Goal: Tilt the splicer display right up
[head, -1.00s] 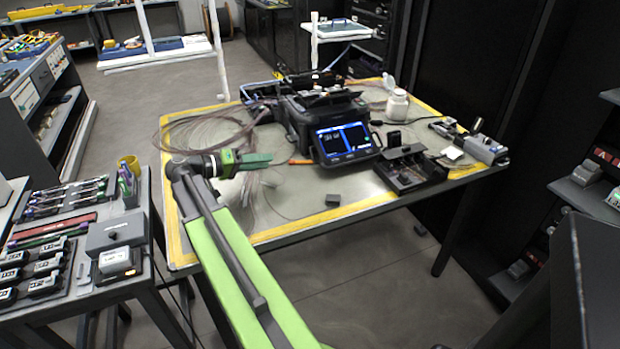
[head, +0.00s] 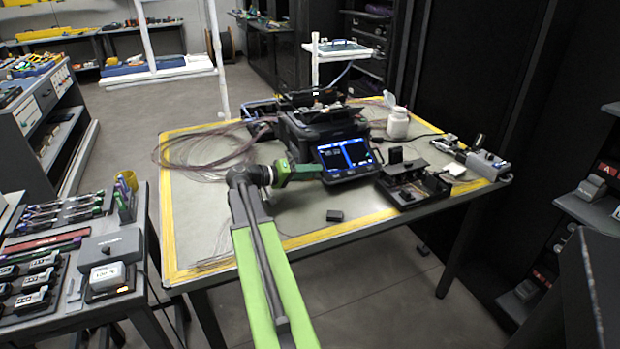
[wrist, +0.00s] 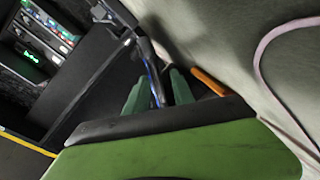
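The splicer (head: 318,128) is a dark box on the table, with its display (head: 347,157) lit blue and leaning back at its front. My gripper (head: 310,171), with green fingers, is at the display's left edge. In the wrist view, the two fingers of my gripper (wrist: 158,90) stand apart, one on each side of the dark edge of the display (wrist: 152,68). I cannot tell whether either finger touches it.
An orange tool (wrist: 209,82) lies beside the right finger in the wrist view. A black tool tray (head: 408,190) and a white bottle (head: 398,122) stand to the right. Loose fibre (head: 205,150) lies to the left.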

